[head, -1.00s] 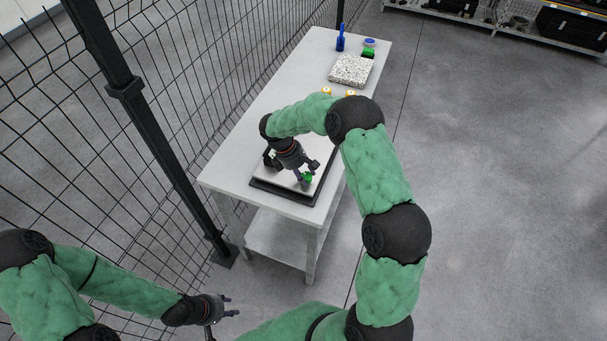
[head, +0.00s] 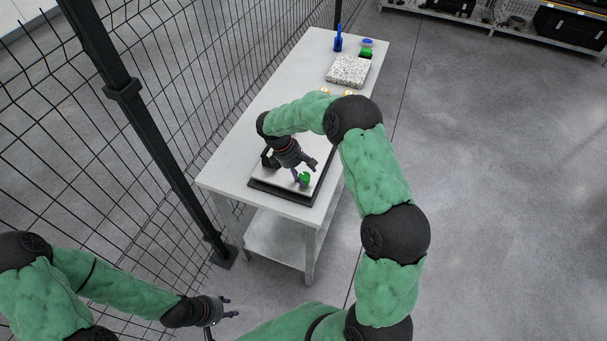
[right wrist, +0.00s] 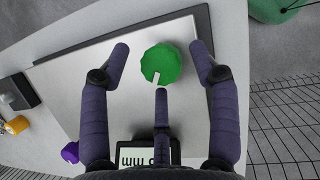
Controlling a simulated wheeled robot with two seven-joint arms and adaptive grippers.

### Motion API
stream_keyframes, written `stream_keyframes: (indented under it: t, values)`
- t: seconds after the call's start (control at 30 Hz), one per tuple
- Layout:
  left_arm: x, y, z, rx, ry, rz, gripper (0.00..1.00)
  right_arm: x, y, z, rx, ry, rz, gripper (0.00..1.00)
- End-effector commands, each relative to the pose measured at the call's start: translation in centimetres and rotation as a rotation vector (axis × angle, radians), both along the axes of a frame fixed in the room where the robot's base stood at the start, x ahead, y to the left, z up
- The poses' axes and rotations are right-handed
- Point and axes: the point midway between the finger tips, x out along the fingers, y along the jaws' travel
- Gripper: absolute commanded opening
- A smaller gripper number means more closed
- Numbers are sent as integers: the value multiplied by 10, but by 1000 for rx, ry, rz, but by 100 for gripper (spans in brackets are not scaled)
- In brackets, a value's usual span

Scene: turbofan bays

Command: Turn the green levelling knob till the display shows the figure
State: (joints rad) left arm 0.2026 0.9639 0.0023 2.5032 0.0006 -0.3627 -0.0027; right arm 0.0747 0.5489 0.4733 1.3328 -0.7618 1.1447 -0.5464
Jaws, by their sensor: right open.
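The green levelling knob (head: 304,178) stands near the front corner of a light plate with a dark edge (head: 283,192) on the table. In the right wrist view the knob (right wrist: 161,62) has a white mark on its rim facing the gripper. My right gripper (head: 306,171) is open; its fingers show on both sides of the knob (right wrist: 159,50), apart from it in the picture, with a third finger below. The display (right wrist: 135,157) is partly hidden by that finger and the palm; "mm" shows, the figure is not readable. My left gripper (head: 231,306) is open and empty, low at left.
The table (head: 222,170) also bears a speckled block (head: 348,71), a blue bottle-like thing (head: 338,42), a green item (head: 366,51) and small yellow-topped items (head: 348,93). A purple part (right wrist: 70,152) lies near the display. A mesh fence (head: 190,80) runs along the table's left.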

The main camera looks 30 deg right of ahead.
Motion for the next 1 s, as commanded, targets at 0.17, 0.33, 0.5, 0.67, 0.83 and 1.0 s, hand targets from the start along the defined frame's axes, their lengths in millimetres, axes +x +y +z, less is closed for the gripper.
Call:
stream_keyframes:
  t: [0.17,0.33,0.5,0.67,0.83,1.0]
  values:
    - [0,0,0,0,0,0,40,8,10,30,0,-7,0,62]
    - [0,0,0,0,0,0,40,15,20,62,0,-5,-1,62]
    - [0,0,0,0,0,0,40,20,28,86,1,-4,-1,62]
    - [0,0,0,0,0,0,40,23,32,98,0,-2,-1,62]
    - [0,0,0,0,0,0,40,23,33,102,0,0,-1,62]
    - [0,0,0,0,0,0,40,23,33,102,0,-1,-2,62]
